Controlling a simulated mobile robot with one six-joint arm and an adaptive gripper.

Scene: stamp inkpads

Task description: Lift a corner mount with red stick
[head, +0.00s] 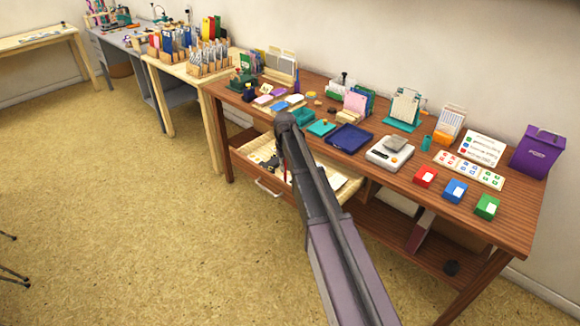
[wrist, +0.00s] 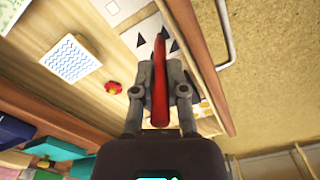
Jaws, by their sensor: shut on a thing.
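My gripper (wrist: 159,76) is shut on the red stick (wrist: 160,92), which stands out between the two fingers in the wrist view. The stick's far end is over a pale card (wrist: 148,28) with several black triangular corner mounts (wrist: 141,40). The gap between the stick's end and the mounts cannot be judged. In the head view my arm reaches over the open drawer (head: 350,200), and a bit of the red stick (head: 285,168) shows below its end. The fingers are hard to make out there.
The drawer also holds a red piece (wrist: 113,87) and a blue-patterned sheet (wrist: 70,58). Its handle (head: 268,188) faces the open floor. The wooden table (head: 350,173) above carries a blue tray (head: 349,138), a white scale (head: 388,154) and coloured inkpads (head: 455,190).

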